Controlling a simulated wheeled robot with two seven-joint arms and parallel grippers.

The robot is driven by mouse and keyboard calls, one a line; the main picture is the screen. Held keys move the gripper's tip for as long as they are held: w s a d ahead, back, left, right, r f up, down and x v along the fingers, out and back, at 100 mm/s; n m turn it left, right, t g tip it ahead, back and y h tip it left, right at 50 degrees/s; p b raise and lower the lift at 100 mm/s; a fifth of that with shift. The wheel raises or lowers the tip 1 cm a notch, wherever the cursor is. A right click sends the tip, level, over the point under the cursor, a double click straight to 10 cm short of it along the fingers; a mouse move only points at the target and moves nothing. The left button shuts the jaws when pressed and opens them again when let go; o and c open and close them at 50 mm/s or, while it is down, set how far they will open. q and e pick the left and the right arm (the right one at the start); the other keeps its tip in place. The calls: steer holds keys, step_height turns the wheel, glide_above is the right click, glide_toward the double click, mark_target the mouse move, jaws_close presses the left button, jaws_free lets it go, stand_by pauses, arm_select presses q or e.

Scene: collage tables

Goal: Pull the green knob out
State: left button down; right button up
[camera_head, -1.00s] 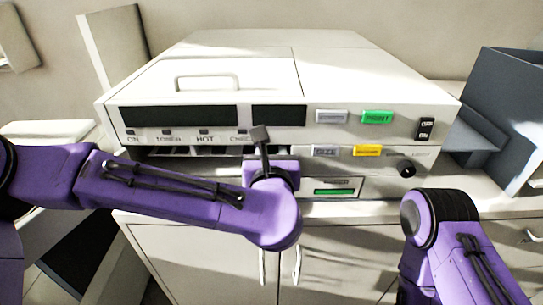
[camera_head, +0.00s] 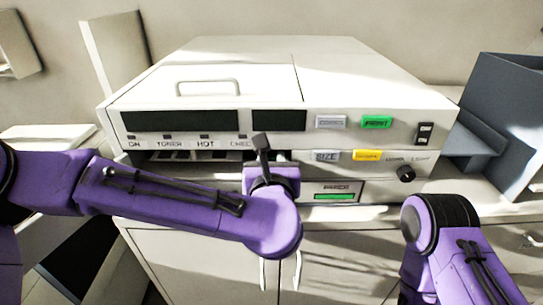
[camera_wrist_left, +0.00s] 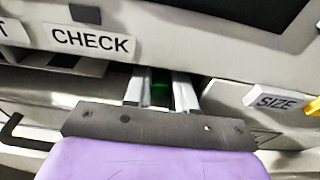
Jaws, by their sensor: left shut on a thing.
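The green knob (camera_wrist_left: 160,91) shows in the left wrist view as a small dark-green patch, deep in the dark slot under the CHECK label. My left gripper (camera_wrist_left: 160,86) has its two pale fingers on either side of it, shut on it. In the head view my left gripper (camera_head: 277,157) reaches into the slot on the machine's front. The purple wrist and its dark bracket cover most of the gripper there, and the knob is hidden. My right gripper is out of view; only my right forearm shows at lower right.
The white copier-like machine (camera_head: 350,85) stands on a pale cabinet (camera_head: 180,250). Its front has a green PRINT button (camera_head: 377,122), a yellow button (camera_head: 367,155), a SIZE button (camera_head: 325,156) and a black dial (camera_head: 406,174). A grey tray unit (camera_head: 510,90) stands at right.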

arm_select(q)
steer(key=shift+s, duration=1.1)
steer(key=shift+r, duration=0.1)
steer(key=c, duration=0.8)
jaws_free()
steer(key=shift+c, duration=0.2)
